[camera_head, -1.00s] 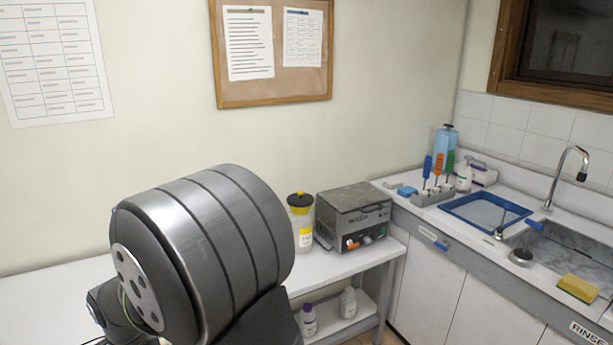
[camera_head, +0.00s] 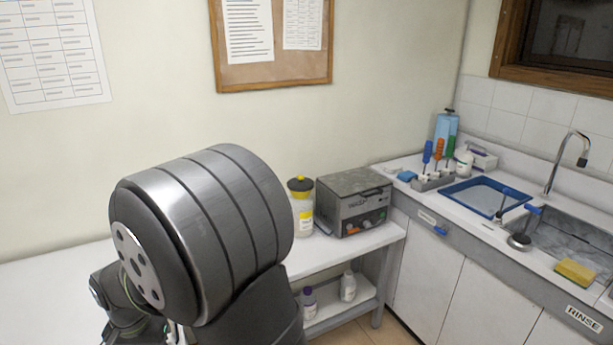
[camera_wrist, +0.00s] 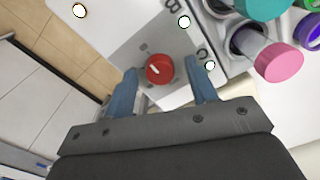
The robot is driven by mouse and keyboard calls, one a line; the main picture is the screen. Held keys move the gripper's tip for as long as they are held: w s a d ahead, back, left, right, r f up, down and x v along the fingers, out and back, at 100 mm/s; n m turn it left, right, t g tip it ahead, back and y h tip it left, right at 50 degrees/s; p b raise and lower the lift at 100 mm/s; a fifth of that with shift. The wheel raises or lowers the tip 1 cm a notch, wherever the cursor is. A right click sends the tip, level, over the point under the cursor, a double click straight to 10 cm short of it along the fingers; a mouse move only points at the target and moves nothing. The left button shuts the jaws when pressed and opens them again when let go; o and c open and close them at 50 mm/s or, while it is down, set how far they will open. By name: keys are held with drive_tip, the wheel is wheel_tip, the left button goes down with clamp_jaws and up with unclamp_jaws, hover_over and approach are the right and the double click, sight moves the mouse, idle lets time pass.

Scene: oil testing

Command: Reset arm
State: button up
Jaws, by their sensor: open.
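My gripper (camera_wrist: 163,88) shows in the wrist view with its two blue fingers apart and nothing held between them. A round red knob (camera_wrist: 160,69) on a grey panel (camera_wrist: 139,45) appears between and beyond the fingertips. I cannot tell how far the fingers are from it. In the head view, a large dark grey part of my arm fills the lower left, and the gripper is out of sight.
In the wrist view, capped tubes, one with a pink cap (camera_wrist: 279,62), stand close at the upper right.

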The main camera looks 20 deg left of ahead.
drive_tip(key=n, duration=0.6)
drive_tip(key=shift+n, duration=0.4)
drive_tip(key=o, duration=1.1)
drive_tip(key=shift+c, duration=0.2)
drive_tip(key=r, duration=0.1)
drive_tip(key=a+r, duration=0.2)
drive_tip(key=r, duration=0.1)
drive_tip(key=shift+s, duration=0.25)
drive_tip(key=s+d+r+m, duration=0.1)
drive_tip(key=s+r+m, duration=0.1)
drive_tip(key=s+r, duration=1.15)
drive_tip(key=f, duration=0.6)
drive_tip(key=w+f, duration=0.1)
drive_tip(key=f, duration=0.2)
drive_tip(key=shift+d+f, duration=0.1)
drive_tip(key=shift+f, duration=0.05)
